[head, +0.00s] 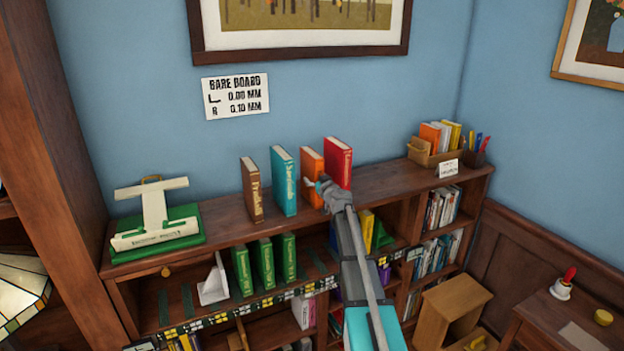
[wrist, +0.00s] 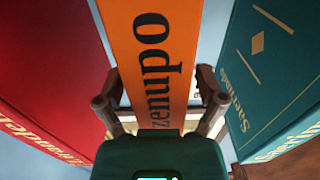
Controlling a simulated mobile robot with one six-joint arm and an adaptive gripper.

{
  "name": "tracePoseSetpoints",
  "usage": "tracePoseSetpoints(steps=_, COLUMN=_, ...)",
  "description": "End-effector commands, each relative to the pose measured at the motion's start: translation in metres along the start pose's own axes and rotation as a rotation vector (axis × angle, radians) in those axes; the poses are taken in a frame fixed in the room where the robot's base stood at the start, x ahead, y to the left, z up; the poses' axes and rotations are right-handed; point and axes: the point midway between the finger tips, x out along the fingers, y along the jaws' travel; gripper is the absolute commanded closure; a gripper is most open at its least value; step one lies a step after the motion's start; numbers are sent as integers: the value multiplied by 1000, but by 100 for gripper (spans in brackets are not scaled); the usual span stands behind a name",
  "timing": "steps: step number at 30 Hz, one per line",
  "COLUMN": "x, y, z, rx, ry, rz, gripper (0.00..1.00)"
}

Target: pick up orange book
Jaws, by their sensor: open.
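The orange book (head: 311,162) stands upright on top of the bookcase, between a teal book (head: 284,182) and a red book (head: 338,163). My gripper (head: 324,187) is in front of it and hides its lower part in the head view. In the wrist view the orange spine (wrist: 152,50) with dark lettering fills the middle. My open gripper (wrist: 159,92) has one finger on each side of the spine, with visible gaps. I cannot tell how deep the fingers reach beside the covers.
The red book (wrist: 50,80) and teal book (wrist: 275,75) flank my fingers closely in the wrist view. A brown book (head: 252,189) stands farther left. A wooden box of books (head: 433,158) stands right. The bookcase top (head: 385,182) is clear between the red book and box.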

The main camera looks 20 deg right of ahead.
Motion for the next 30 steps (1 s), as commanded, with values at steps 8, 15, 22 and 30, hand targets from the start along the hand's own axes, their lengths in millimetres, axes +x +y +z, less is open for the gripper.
tracePoseSetpoints(steps=8, x=10, y=0, z=0, rx=0, ry=0, rz=0, gripper=11)
tracePoseSetpoints(steps=15, x=9, y=0, z=0, rx=0, ry=0, rz=0, gripper=11)
tracePoseSetpoints(steps=22, x=9, y=0, z=0, rx=0, ry=0, rz=0, gripper=19)
tracePoseSetpoints(steps=30, x=9, y=0, z=0, rx=0, ry=0, rz=0, gripper=69)
